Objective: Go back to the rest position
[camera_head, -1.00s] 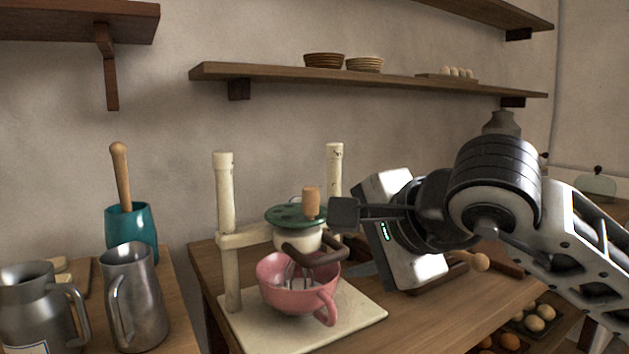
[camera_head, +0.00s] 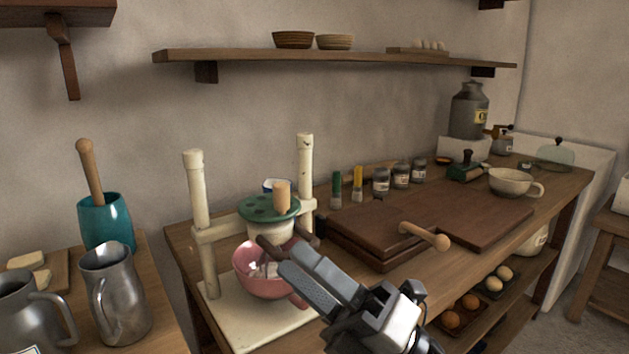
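My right gripper (camera_head: 292,262) is low in the middle of the head view, in front of the pink cup and the pale stand. Its fingers point up and to the left, and nothing shows held in them. One finger pad shows clearly, but the gap between the fingers is hard to make out. My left gripper is out of view. The pink cup (camera_head: 256,279) stands on the pale base of the two-post stand (camera_head: 198,190), under the green disc with a wooden knob (camera_head: 268,208). My gripper hides part of the cup's right side.
A wooden board (camera_head: 375,226) with a wooden-handled tool (camera_head: 426,236), several jars (camera_head: 400,176) and a cream cup (camera_head: 508,182) occupy the counter to the right. A metal pitcher (camera_head: 117,300) and a teal crock (camera_head: 105,226) stand at left. A wall shelf (camera_head: 370,55) hangs above.

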